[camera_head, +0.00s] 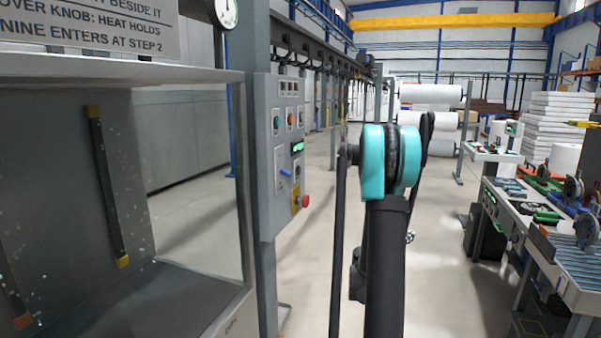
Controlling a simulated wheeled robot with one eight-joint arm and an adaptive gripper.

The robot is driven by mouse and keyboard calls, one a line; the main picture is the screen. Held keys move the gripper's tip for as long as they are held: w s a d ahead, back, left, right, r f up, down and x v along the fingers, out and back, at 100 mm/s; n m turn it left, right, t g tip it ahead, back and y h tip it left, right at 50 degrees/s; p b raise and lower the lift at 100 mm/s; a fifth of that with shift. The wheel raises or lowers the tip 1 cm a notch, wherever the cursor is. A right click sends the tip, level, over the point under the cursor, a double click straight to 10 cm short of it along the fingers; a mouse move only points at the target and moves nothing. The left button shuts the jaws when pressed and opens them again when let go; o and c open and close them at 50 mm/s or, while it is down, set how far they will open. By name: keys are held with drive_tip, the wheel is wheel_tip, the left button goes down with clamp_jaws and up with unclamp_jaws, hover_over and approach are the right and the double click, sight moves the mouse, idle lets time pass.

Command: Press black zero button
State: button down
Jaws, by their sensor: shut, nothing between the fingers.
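A grey control panel (268,215) stands on a post left of centre, seen at a steep angle. My arm, with a teal joint, rises right of the panel. I cannot make out my gripper.
An open booth (190,290) with a sign (90,28) and a round gauge (226,12) is at the left. An overhead hook rail (310,45) runs back from the panel. Workbenches (520,225) with tools stand at the right. The floor between is clear.

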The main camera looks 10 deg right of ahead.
sight(299, 171)
idle(0.7)
drive_tip(key=w+a+r+n+t+y, duration=0.25)
drive_tip(key=w+a+t+y, duration=0.2)
drive_tip(key=w, duration=0.25)
drive_tip(key=w+a+r+n+t+y, duration=0.1)
drive_tip(key=w+a+r+t+y, duration=0.35)
drive_tip(key=w, duration=0.35)
drive_tip(key=w+a+r+n+t+y, duration=0.1)
drive_tip(key=w+a+r+n+y, duration=0.2)
drive_tip(key=a+r+y, duration=0.8)
drive_tip(key=a+n, duration=0.1)
drive_tip(key=a, duration=0.2)
drive_tip(key=shift+w+a+r+t, duration=0.2)
drive_tip(key=shift+a+t, duration=0.05)
drive_tip(key=shift+t, duration=0.15)
drive_tip(key=shift+w+a, duration=0.1)
drive_tip(key=w+a, duration=0.4)
drive_tip(key=a, duration=0.3)
drive_tip(key=shift+w, duration=0.25)
drive_tip(key=shift+w+a, duration=0.1)
drive_tip(key=shift+a, duration=0.15)
